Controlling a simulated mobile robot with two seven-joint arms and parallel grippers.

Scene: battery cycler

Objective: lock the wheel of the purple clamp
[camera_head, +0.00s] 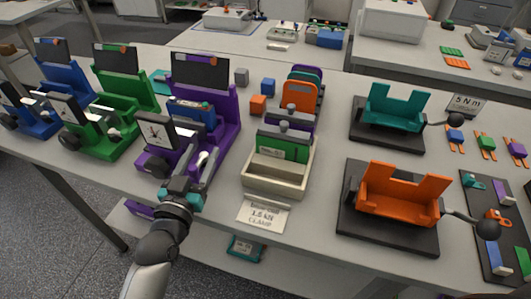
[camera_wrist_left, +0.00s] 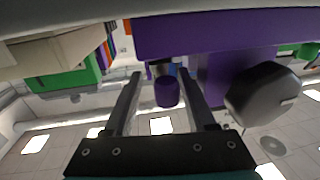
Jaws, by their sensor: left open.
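The purple clamp (camera_head: 224,108) stands on the table with a dark screen panel at its back and a dial gauge (camera_head: 157,131) at its front left. A dark round wheel (camera_head: 153,165) sits low at its front, left of my gripper. My left gripper (camera_head: 187,168) is open at the clamp's front. In the left wrist view the two fingers (camera_wrist_left: 160,76) stand either side of a small purple cylinder (camera_wrist_left: 167,93). I cannot tell whether they touch it. The dark wheel (camera_wrist_left: 262,93) shows right of the fingers there, outside them. My right gripper is not in view.
A green clamp (camera_head: 126,102) and a blue clamp (camera_head: 68,81) stand to the left. A beige bin (camera_head: 270,187) and a label card (camera_head: 264,215) are close right of my gripper. Orange (camera_head: 399,200) and teal (camera_head: 393,108) fixtures stand farther right.

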